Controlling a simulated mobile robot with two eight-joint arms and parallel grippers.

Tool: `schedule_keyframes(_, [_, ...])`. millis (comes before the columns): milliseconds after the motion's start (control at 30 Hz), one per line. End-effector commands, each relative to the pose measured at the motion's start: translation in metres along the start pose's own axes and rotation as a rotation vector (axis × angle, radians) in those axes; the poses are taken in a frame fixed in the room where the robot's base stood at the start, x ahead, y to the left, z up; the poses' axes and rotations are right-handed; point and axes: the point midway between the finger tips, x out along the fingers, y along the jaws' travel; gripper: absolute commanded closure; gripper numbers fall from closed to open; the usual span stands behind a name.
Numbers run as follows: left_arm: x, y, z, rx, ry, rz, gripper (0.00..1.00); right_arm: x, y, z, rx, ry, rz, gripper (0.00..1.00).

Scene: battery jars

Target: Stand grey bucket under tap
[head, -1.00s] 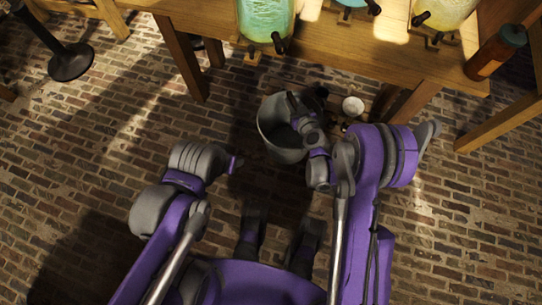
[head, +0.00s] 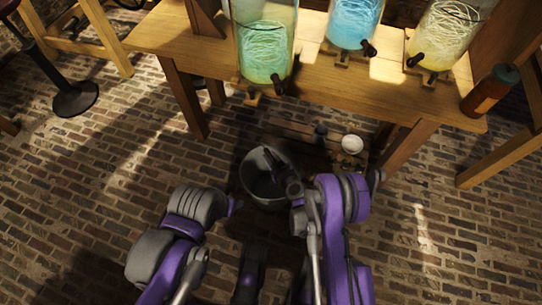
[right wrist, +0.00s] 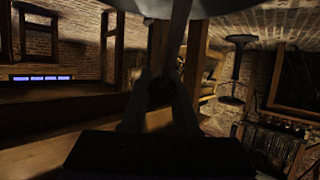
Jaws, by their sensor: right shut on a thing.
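The grey bucket (head: 250,186) is upright in front of the table, between my arms; I cannot tell if it touches the floor. My right gripper (head: 284,180) is shut on its right rim. Three jars with dark taps stand on the table: green (head: 262,50), blue (head: 353,22) and pale yellow (head: 445,35). The green jar's tap (head: 278,86) overhangs the table's front edge, beyond the bucket. My left arm's end (head: 236,206) is left of the bucket; its fingers cannot be made out.
The wooden table (head: 330,85) has legs at left (head: 186,100) and right (head: 408,148). A white round thing (head: 352,144) sits low under it. A brown bottle (head: 488,92) stands at the table's right end. A dark stand base (head: 76,98) is far left.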

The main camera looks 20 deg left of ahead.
Motion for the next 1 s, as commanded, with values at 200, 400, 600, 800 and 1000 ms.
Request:
schedule_keyframes(200, [0.007, 0.0, 0.002, 0.0, -0.002, 0.0, 0.5, 0.009, 0.0, 0.023, 0.002, 0.001, 0.001, 1.0])
schedule_keyframes(400, [0.009, 0.0, 0.002, 0.0, -0.003, 0.0, 0.5, 0.013, 0.0, 0.032, 0.001, 0.001, 0.001, 1.0])
schedule_keyframes(600, [0.009, 0.0, 0.002, 0.0, -0.003, 0.0, 0.5, 0.013, 0.0, 0.032, 0.001, 0.001, 0.001, 1.0])
schedule_keyframes(800, [0.012, 0.0, 0.003, 0.0, -0.004, 0.0, 0.5, 0.014, 0.0, 0.035, 0.0, 0.0, 0.0, 0.57])
schedule_keyframes(1000, [0.012, 0.0, 0.003, 0.0, -0.004, 0.0, 0.5, 0.014, 0.0, 0.035, 0.0, 0.0, 0.0, 0.42])
